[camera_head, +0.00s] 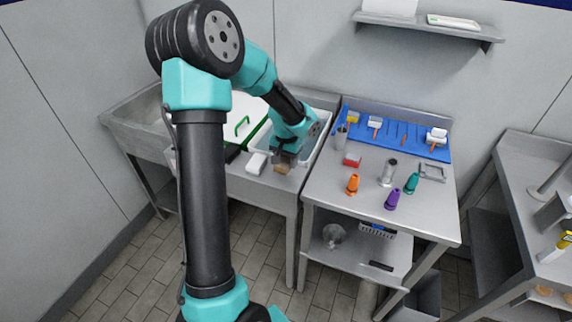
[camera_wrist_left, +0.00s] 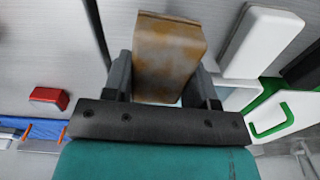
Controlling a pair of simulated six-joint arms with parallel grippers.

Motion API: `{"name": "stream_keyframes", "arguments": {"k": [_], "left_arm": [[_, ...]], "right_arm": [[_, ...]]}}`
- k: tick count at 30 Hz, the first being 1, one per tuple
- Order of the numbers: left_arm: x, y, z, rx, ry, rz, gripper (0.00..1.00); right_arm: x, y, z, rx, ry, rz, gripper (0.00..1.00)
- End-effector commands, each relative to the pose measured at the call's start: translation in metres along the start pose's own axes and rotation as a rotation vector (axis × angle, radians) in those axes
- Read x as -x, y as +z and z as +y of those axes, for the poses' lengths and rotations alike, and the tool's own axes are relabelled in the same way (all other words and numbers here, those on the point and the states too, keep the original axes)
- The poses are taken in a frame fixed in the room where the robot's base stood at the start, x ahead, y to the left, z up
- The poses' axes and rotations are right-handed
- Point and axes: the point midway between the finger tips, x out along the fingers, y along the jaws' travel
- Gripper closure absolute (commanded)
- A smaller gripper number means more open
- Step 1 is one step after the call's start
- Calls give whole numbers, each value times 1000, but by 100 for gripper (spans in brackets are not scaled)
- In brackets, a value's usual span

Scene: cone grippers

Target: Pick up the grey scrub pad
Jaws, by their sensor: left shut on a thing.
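My left gripper (camera_head: 285,156) reaches down over the sink counter and points at its front part. In the left wrist view its two fingers (camera_wrist_left: 162,78) are closed on the sides of a brown, worn-looking block (camera_wrist_left: 168,45). The same brown block (camera_head: 282,169) shows just below the gripper in the head view, at the counter; I cannot tell whether it touches the surface. A white block (camera_head: 256,163) lies just left of it and also shows in the left wrist view (camera_wrist_left: 262,40). I see no plainly grey pad. My right gripper is out of view.
A green-edged white board (camera_head: 240,128) is behind the white block. The steel table (camera_head: 335,190) to the right holds a red block (camera_head: 352,160), orange, purple and teal cones, a metal cylinder (camera_head: 388,172) and a blue tool panel (camera_head: 395,135). A wall shelf (camera_head: 430,28) is above.

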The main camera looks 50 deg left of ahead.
Motion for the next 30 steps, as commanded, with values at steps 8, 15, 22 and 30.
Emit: {"name": "stream_keyframes", "arguments": {"k": [8,15,22,30], "left_arm": [[3,41,23,-4,2,-4,70],[9,94,52,-4,1,-4,70],[12,128,72,-4,1,-3,70],[13,138,78,-1,1,-4,70]], "right_arm": [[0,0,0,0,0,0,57],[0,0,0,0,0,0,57],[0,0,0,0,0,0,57],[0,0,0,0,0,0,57]]}}
